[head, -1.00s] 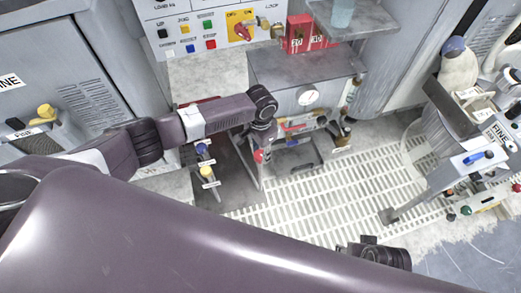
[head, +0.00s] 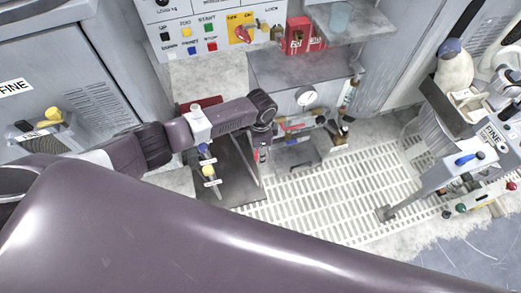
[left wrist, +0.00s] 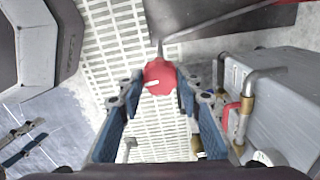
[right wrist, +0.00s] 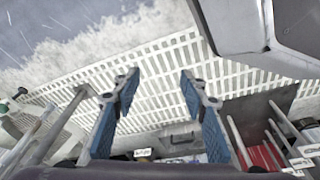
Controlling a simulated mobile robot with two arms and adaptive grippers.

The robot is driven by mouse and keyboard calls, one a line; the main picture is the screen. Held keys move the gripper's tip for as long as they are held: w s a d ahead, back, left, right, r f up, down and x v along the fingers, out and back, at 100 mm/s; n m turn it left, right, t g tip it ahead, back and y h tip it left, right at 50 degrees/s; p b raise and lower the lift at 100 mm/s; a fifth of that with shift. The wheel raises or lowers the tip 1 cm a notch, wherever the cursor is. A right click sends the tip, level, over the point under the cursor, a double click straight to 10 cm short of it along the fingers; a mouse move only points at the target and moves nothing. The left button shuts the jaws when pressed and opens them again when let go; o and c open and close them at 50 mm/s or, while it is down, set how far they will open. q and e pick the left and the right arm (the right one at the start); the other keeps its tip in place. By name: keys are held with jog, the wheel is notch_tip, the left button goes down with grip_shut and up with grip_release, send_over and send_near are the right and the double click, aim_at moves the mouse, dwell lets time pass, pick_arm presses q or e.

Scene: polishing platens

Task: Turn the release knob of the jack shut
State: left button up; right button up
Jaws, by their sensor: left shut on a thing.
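The release knob (left wrist: 160,77) is red with a pale mark and sits on a thin metal stem in the left wrist view. My left gripper (left wrist: 158,84) has its blue fingertips shut on its two sides. In the head view my left gripper (head: 262,152) reaches down in front of the grey bench, with the knob mostly hidden. The jack's body cannot be made out clearly. My right gripper (right wrist: 160,82) is open and empty above the slatted floor in the right wrist view; it is not visible in the head view.
A grey box with pipes and brass fittings (left wrist: 268,100) stands right of my left gripper. Valves with blue and yellow knobs (head: 208,171) stand left of it. A gauge (head: 307,97) is on the bench front. The white floor grating (head: 335,190) is largely clear.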

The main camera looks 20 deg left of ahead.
pick_arm(q)
jog(key=shift+m, duration=0.7)
pick_arm(e)
jog(key=shift+s+f, duration=0.5)
jog(key=shift+f, duration=0.15)
jog(key=shift+d, duration=0.1)
pick_arm(q)
jog(key=o, duration=1.2)
jog(key=shift+c, duration=0.2)
notch_tip(320, 180, up, 12)
